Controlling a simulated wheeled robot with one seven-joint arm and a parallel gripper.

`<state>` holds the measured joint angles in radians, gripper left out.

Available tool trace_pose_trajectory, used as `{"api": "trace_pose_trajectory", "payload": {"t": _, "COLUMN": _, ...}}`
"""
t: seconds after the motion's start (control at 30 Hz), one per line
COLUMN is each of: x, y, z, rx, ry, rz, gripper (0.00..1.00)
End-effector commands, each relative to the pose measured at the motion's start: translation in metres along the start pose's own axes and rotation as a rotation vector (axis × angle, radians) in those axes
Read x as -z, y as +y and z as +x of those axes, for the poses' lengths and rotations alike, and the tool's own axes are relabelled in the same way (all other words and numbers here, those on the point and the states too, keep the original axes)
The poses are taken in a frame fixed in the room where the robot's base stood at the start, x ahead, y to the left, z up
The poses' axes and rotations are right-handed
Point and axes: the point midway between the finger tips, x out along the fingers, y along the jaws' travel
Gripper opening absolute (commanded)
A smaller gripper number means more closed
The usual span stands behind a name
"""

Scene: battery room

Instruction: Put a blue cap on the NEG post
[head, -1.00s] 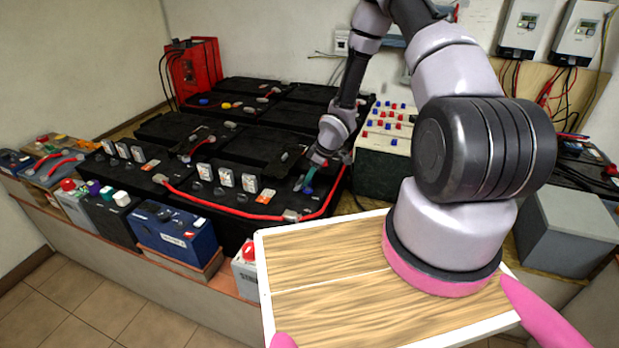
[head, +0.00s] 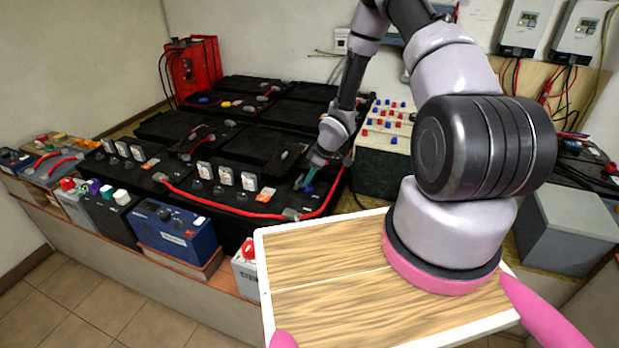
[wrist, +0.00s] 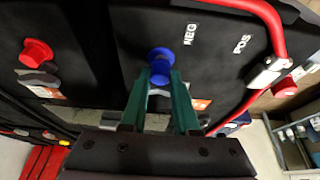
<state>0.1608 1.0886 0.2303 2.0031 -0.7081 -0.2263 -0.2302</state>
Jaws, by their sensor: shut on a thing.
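My gripper (wrist: 160,84) has green fingers shut on a blue cap (wrist: 160,62). The cap is round with a wider rim and sits at the fingertips, over the black battery top. A white NEG label (wrist: 190,34) is just right of the cap, and a POS label (wrist: 242,44) is farther right. The NEG post itself is not visible; the cap and fingers may hide it. I cannot tell whether the cap touches the post. In the head view my gripper (head: 309,178) points down at the right front of the black battery (head: 238,196).
A red cable (wrist: 272,30) runs to a metal clamp (wrist: 268,74) beside POS. A red cap (wrist: 37,52) is on the left. In the head view, a box with red and blue caps (head: 378,160) stands right of the batteries, and a wooden tray (head: 262,262) is in front.

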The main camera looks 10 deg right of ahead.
Motion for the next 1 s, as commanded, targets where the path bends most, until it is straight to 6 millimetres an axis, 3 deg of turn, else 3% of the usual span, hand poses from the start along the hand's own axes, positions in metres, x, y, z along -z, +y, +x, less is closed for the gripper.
{"api": "trace_pose_trajectory", "payload": {"t": 1.0, "x": -0.0023, "y": -0.0002, "z": 0.0065, "rx": 0.0, "ry": 0.0, "rz": 0.0, "gripper": 0.0}}
